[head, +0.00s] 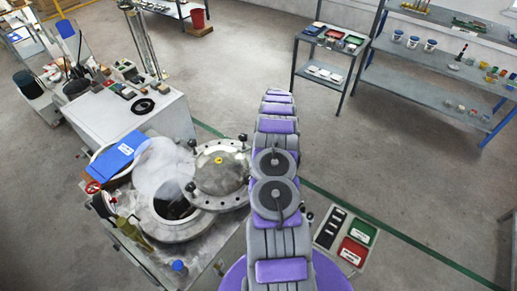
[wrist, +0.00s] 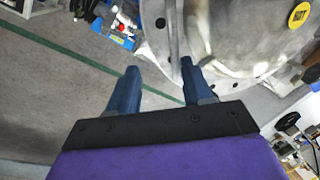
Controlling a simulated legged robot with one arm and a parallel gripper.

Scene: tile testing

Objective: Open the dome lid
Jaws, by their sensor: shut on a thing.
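The dome lid (head: 220,175) is a metal dome with a flange and a yellow round label. In the head view it sits to the right of the round vessel opening (head: 172,208), leaving much of the dark opening uncovered. White vapour lies over the vessel. In the wrist view the lid (wrist: 235,40) fills the upper right. My gripper (wrist: 160,65) is at the lid's flange edge, its two blue fingers some way apart and shut on the lid. The exact contact is hard to see. In the head view my gripper is not visible.
A blue binder (head: 118,155) lies left of the vessel. A white cabinet (head: 140,115) stands behind it. A tray with red and green bins (head: 345,235) is right of my arm. Shelves (head: 440,85) stand at the back right. The floor between is open.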

